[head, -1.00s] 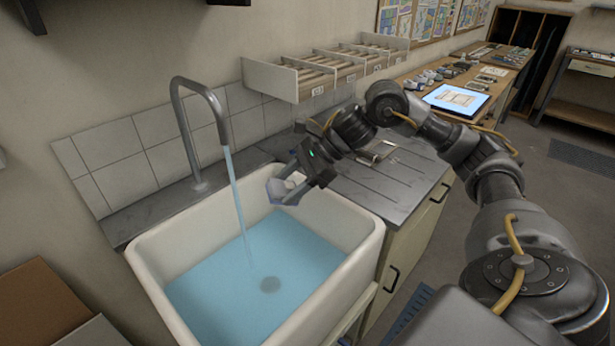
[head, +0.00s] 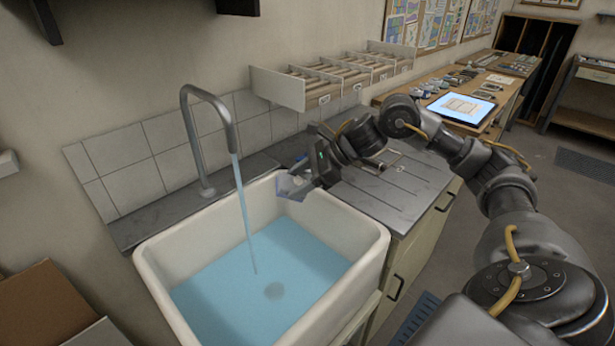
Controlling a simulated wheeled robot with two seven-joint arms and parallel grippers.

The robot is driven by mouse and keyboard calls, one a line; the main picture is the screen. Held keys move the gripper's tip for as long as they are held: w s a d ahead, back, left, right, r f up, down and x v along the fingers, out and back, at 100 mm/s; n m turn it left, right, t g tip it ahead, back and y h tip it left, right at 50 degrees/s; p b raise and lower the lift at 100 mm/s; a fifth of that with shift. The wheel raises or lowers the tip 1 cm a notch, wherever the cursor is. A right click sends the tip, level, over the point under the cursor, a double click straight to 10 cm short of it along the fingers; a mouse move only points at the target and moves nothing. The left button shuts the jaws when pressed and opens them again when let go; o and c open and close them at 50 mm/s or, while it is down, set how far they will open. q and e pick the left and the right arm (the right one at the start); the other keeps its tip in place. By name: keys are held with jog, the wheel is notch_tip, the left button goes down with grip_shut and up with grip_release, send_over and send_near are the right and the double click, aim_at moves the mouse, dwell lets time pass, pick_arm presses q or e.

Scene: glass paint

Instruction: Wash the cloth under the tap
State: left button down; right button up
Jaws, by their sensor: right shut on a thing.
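My right gripper (head: 298,183) is shut on a small grey-blue cloth (head: 289,187). It holds the cloth above the back right rim of the white sink (head: 362,247). The cloth is bunched at the fingertips and partly hidden by the jaws. The tap (head: 189,117) is a grey gooseneck at the back of the sink. A stream of water (head: 246,215) runs from it into the blue water (head: 265,285) in the sink. The cloth is to the right of the stream and apart from it. My left gripper is out of view.
A grey draining board (head: 395,190) lies right of the sink, under my right arm. A wooden rack (head: 335,78) is on the wall behind it. A bench with a lit tablet (head: 461,108) stands farther back. A cardboard box (head: 40,300) is at lower left.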

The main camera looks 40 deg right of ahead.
aim_at(279, 178)
jog(key=w+a+p, duration=0.1)
jog(key=w+a, duration=0.1)
jog(key=w+a+f, duration=0.1)
jog(key=w+a, duration=0.1)
jog(key=shift+w+a+p, duration=0.2)
jog(key=shift+w+p, duration=0.05)
jog(key=shift+p, duration=0.15)
jog(key=shift+w+a+f+b, duration=0.3)
jog(key=shift+w+a+b, duration=0.1)
jog(key=shift+w+a, duration=0.3)
jog(key=shift+w+a+f+b, duration=0.25)
jog(key=shift+w+a+b, duration=0.1)
jog(key=shift+w+a, duration=0.3)
jog(key=shift+w+d, duration=0.1)
jog(key=shift+w, duration=0.05)
jog(key=shift+w+d+b, duration=0.35)
jog(key=shift+d+b, duration=0.05)
jog(key=shift+s+a, duration=0.1)
jog(key=shift+s+a, duration=0.35)
jog(key=shift+w+d, duration=0.1)
